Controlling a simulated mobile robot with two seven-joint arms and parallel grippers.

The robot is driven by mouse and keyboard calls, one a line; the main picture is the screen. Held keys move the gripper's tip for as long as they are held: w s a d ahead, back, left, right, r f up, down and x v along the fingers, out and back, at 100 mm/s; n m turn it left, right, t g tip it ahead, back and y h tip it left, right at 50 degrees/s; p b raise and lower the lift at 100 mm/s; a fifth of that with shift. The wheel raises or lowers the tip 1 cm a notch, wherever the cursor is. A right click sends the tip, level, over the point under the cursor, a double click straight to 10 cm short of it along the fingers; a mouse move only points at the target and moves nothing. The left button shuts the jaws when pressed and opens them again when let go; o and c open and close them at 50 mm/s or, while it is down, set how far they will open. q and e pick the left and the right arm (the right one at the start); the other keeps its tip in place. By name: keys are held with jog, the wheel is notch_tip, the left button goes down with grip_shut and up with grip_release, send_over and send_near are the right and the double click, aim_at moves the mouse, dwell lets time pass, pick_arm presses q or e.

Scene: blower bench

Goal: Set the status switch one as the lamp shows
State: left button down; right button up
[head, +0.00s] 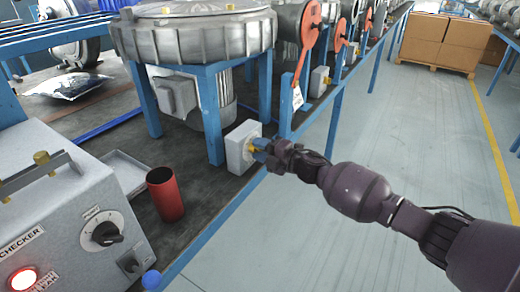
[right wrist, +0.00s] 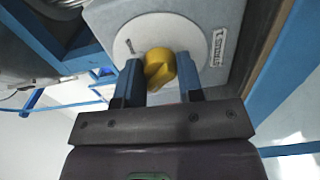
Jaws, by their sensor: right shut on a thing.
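The status switch is a pale grey box (head: 236,150) on the bench edge, below the nearest blower. Its yellow knob (right wrist: 158,62) shows in the right wrist view, on a round light plate with a small label (right wrist: 218,48) at its right that I cannot read fully. My right gripper (head: 262,148) is shut on the knob, with one blue finger on each side; it also shows in the right wrist view (right wrist: 159,80). The fingers hide part of the knob. The lamp (head: 23,279) on the checker box (head: 70,215) glows red at lower left. My left gripper is not in view.
A red cup (head: 165,195) and a shallow grey tray (head: 126,172) stand left of the switch. The blower (head: 195,40) stands on blue legs behind it. More switch boxes (head: 318,80) line the bench. The aisle floor (head: 400,130) is clear; cartons (head: 440,42) stand far back.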

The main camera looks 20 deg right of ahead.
jog(key=shift+n, duration=0.4)
jog(key=o, duration=0.9)
jog(key=shift+p+v, duration=0.95)
jog(key=shift+v, duration=4.5)
